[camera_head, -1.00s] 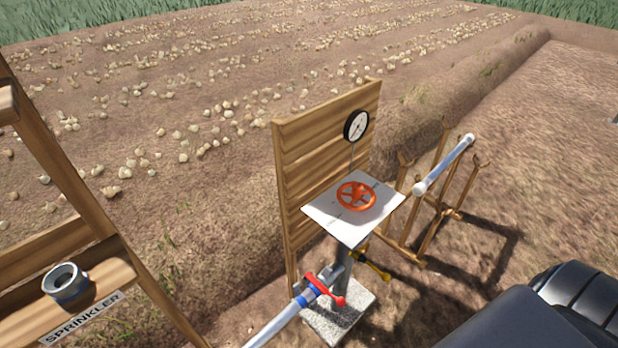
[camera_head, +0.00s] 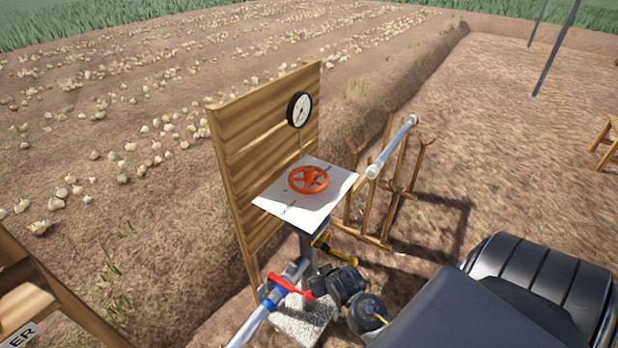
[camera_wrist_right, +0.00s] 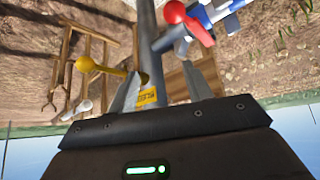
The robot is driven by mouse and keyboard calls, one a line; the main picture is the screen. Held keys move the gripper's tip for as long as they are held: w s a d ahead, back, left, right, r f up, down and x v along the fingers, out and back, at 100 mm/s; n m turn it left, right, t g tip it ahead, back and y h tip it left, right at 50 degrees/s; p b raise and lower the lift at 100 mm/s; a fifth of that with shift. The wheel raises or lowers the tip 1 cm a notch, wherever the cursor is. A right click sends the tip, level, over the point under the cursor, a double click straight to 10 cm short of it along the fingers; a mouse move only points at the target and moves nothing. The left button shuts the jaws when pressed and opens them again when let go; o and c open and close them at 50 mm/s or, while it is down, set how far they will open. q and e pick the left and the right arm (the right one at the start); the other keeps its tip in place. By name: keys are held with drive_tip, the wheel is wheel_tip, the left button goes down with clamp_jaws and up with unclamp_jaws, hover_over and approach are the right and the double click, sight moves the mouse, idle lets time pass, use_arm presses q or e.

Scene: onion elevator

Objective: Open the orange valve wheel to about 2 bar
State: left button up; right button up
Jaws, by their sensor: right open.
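The orange valve wheel (camera_head: 309,180) lies flat on a white plate (camera_head: 272,199) in front of a wooden board. A round white pressure gauge (camera_head: 299,110) with a black rim stands above and behind it; its reading is too small to tell. My right gripper is low, below the plate beside the pipework, well under the wheel. In the right wrist view my right gripper (camera_wrist_right: 161,70) is open, with the grey pipe (camera_wrist_right: 147,30) and a yellow label (camera_wrist_right: 147,97) seen between its fingers. My left gripper is not in view.
A red lever (camera_head: 290,287) and a yellow lever (camera_head: 340,253) sit on pipes below the plate, close to my right gripper. A pipe on a wooden rack (camera_head: 392,148) stands to the right. A wooden frame (camera_head: 60,300) is at lower left.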

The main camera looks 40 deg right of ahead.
drive_tip(key=w+d+r+m+t+h, duration=0.2)
drive_tip(key=w+d+r+m+h, duration=0.3)
drive_tip(key=d+r, duration=0.6)
drive_tip(key=w+d+r+m+t+h, duration=0.2)
drive_tip(key=w+d+r+m, duration=0.45)
drive_tip(key=d+r, duration=0.5)
drive_tip(key=s+d+r+m+g+h, duration=0.25)
drive_tip(key=d+r+m+h, duration=0.35)
drive_tip(key=d+m, duration=0.5)
drive_tip(key=s+d+m+g+b, duration=0.1)
drive_tip(key=s+d+m+g, duration=0.8)
drive_tip(key=m, duration=0.5)
drive_tip(key=m+y, duration=0.8)
drive_tip(key=y, duration=0.7)
approach(309, 168)
drive_tip(key=shift+s+f+t+b, duration=0.2)
drive_tip(key=shift+s+t+b, duration=0.05)
drive_tip(key=shift+t+b, duration=0.1)
wheel_tip(309, 168, down, 10)
drive_tip(key=shift+f+p, duration=0.2)
drive_tip(key=shift+p, duration=0.5)
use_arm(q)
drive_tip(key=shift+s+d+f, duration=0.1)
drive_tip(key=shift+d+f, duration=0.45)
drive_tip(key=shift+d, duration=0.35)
